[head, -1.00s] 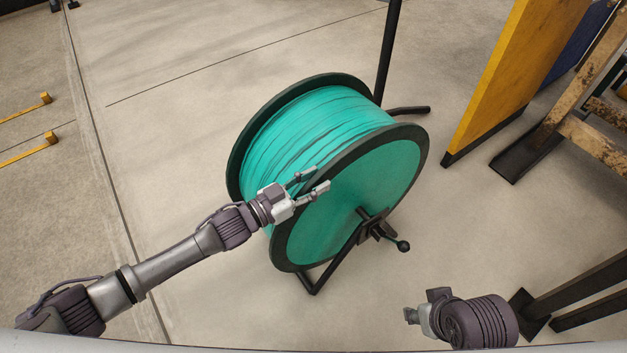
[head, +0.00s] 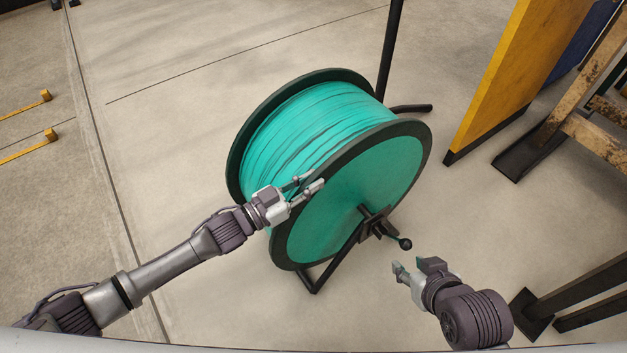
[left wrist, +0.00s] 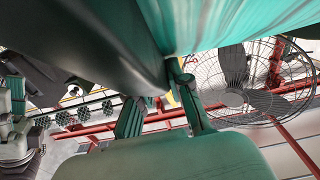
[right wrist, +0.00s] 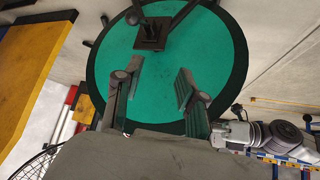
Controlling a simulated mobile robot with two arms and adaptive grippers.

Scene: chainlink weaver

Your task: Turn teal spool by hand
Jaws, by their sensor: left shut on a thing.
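The teal spool (head: 315,130) stands on a dark stand, with dark rims around its teal wound core and teal side disc. My left gripper (head: 312,183) is shut on the near rim (head: 283,240) of the spool, at its upper left part. In the left wrist view the dark rim (left wrist: 110,45) runs close past the fingers. My right gripper (head: 417,265) is open and empty, below and right of the spool's hub, apart from it. In the right wrist view its two fingers (right wrist: 156,95) stand wide apart before the teal disc (right wrist: 205,50).
A small crank knob (head: 405,244) sticks out from the hub, close to my right gripper. A yellow panel (head: 510,75) and a worn wooden frame (head: 570,125) stand at the right.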

